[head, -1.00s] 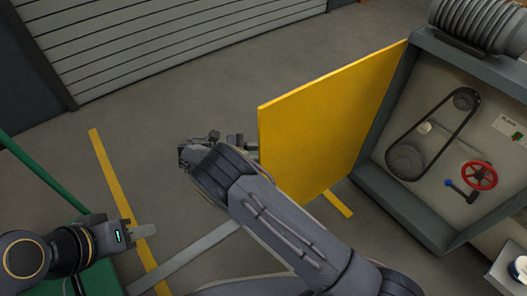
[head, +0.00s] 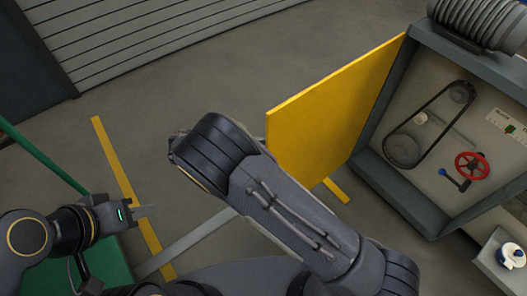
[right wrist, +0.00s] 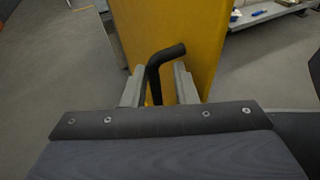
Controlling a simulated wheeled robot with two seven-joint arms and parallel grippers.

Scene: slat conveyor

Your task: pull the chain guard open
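The chain guard (head: 325,120) is a yellow panel standing swung out from the left edge of the grey machine housing (head: 405,195). The chain drive inside is exposed. In the right wrist view the guard (right wrist: 205,40) stands behind a bent black handle (right wrist: 157,72). My right gripper (right wrist: 160,90) has its fingers apart on either side of this handle, with a gap visible at the right finger. In the head view my right forearm hides that gripper and the handle. My left gripper (head: 143,211) is away at the lower left; its finger gap cannot be made out.
Inside the housing are a black chain loop (head: 432,125), a red handwheel (head: 472,166) and a blue-knobbed lever (head: 452,178). A green rail (head: 45,160) stands at the left. Open grey floor with yellow lines lies between the guard and the shutter (head: 150,40).

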